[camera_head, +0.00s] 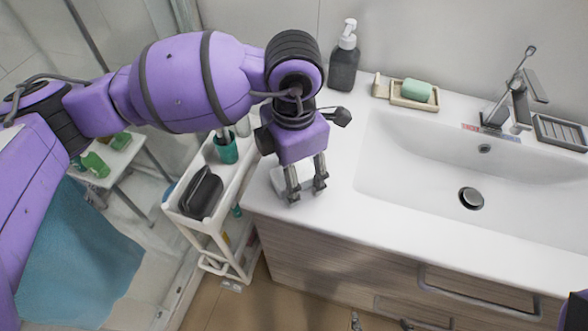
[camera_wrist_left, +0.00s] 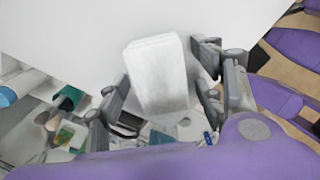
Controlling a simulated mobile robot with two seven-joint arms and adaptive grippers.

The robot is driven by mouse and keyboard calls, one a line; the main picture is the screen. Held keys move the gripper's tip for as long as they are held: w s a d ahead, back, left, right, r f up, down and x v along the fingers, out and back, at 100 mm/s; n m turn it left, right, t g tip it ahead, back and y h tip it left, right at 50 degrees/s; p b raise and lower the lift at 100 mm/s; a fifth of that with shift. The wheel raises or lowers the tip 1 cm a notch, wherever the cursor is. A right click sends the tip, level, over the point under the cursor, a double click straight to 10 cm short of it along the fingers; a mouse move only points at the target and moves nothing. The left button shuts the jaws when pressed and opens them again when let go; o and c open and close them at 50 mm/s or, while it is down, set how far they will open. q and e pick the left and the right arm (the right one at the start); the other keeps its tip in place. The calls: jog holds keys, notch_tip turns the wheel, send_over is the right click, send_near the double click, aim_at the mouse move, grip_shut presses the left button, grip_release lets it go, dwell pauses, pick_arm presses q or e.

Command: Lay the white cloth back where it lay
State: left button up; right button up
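The white cloth (camera_wrist_left: 157,75) is a folded pad between the two fingers of my left gripper in the left wrist view. In the head view, part of the cloth (camera_head: 279,181) shows beside the fingers, over the left end of the white counter. My left gripper (camera_head: 306,187) points down there, its fingers against the cloth's two sides. I cannot tell whether the cloth touches the counter. At the bottom edge of the head view, two dark tips of my right gripper (camera_head: 380,322) show apart, with nothing visible between them.
A white cart (camera_head: 221,176) with a dark case (camera_head: 201,192) and a teal cup (camera_head: 226,149) stands left of the counter. A pump bottle (camera_head: 344,62) and a soap dish (camera_head: 414,96) with green soap are at the back. The sink (camera_head: 430,165) lies right. The counter front is bare.

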pick_arm(q)
jog(key=shift+r, duration=0.35)
notch_tip(320, 180, up, 12)
jog(key=shift+f, duration=0.15)
dwell(0.6)
